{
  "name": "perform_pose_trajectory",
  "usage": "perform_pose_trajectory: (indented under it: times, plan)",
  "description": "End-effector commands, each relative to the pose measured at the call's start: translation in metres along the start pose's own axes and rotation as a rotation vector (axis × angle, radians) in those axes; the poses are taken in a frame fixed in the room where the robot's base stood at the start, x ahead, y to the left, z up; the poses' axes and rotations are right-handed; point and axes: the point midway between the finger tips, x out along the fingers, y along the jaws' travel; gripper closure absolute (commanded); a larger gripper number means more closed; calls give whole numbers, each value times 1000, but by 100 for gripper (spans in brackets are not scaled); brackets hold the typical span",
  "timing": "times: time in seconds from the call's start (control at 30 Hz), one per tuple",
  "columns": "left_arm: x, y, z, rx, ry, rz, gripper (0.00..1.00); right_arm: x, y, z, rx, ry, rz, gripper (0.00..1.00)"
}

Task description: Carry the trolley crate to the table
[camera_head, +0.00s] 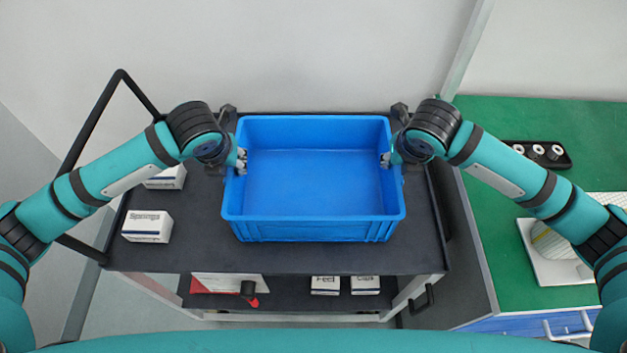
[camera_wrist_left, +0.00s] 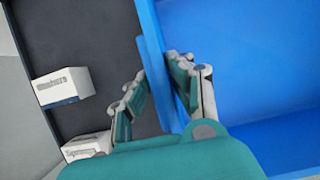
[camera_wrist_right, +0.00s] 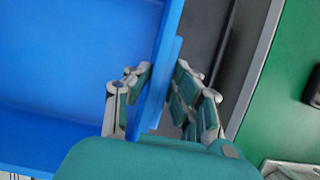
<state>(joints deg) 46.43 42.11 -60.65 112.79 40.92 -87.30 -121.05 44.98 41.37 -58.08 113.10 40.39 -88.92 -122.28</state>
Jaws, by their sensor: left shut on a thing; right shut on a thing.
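The trolley crate (camera_head: 313,230) is a blue, empty, open-topped box on the dark top shelf of the trolley (camera_head: 180,257). My left gripper (camera_head: 240,160) is shut on the crate's left wall; the left wrist view shows one finger on each side of the wall (camera_wrist_left: 155,70). My right gripper (camera_head: 386,160) is shut on the crate's right wall, and the right wrist view shows its fingers on both sides of the wall (camera_wrist_right: 160,75). The crate looks level. I cannot tell if it touches the shelf. The table (camera_head: 490,230) has a green top and stands to the right.
White boxes (camera_head: 147,226) sit on the trolley left of the crate. More boxes (camera_head: 325,285) lie on the lower shelf. A black holder (camera_head: 540,154) with several round parts and a white tray (camera_head: 560,262) occupy the table. Bare green shows between them. The trolley handle (camera_head: 85,135) rises at left.

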Motion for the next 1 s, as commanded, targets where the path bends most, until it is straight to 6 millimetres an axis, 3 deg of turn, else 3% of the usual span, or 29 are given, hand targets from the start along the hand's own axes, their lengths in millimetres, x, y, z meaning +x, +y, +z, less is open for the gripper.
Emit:
perform_pose_trajectory:
  times: [0.6, 1.0]
  plan:
    - [-4, 1, 3, 0, -3, 1, 100, -4, 0, 2, -1, -4, -1, 100]
    - [-35, 1, 15, 0, -3, 2, 100, -35, -1, 15, -1, -3, -1, 100]
